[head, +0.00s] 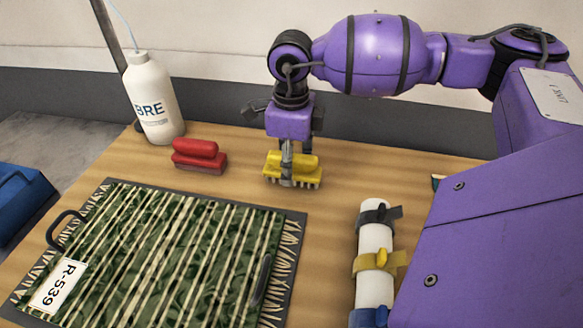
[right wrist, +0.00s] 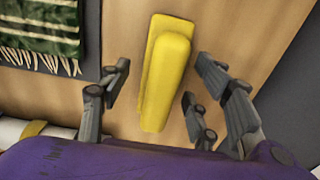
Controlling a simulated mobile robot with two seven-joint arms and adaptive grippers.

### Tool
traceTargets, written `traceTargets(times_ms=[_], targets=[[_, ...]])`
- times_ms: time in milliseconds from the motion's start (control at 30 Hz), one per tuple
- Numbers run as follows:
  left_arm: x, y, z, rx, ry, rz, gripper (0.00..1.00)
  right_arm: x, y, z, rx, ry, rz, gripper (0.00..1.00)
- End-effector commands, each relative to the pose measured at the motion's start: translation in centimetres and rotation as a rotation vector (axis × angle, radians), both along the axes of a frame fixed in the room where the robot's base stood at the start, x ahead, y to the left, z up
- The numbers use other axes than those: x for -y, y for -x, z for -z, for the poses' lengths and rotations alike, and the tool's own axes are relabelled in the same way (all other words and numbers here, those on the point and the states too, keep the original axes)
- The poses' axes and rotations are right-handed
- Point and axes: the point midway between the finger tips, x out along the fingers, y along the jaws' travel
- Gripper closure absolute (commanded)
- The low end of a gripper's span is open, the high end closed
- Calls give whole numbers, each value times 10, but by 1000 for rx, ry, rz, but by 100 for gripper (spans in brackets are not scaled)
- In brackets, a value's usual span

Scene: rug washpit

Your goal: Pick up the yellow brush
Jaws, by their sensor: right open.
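The yellow brush (head: 303,163) lies on the wooden table toward the back, bristles down, next to a red brush (head: 198,154). My right gripper (head: 296,168) points down over the yellow brush and is open. One finger shows in front of the brush and partly hides it; the other is behind. In the right wrist view, the yellow brush (right wrist: 166,75) lies between the spread fingers of the right gripper (right wrist: 155,80), with gaps visible on both sides. My left gripper is not in view.
A white bottle (head: 154,100) stands at the back left. A green striped rug (head: 160,250) with a tag marked R-539 lies on a dark mat at the front left. A white roll (head: 374,287) with straps lies front right. Bare table surrounds the yellow brush.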

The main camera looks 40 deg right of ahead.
Motion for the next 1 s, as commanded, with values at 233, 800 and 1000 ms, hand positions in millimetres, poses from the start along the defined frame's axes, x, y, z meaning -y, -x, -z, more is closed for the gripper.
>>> traceTargets(times_ms=[233,800,1000], targets=[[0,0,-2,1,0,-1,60,2,0,26,1,-1,-1,43],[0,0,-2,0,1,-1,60,2,0,27,1,-1,-1,89],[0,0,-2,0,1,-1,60,2,0,27,2,-1,-1,96]])
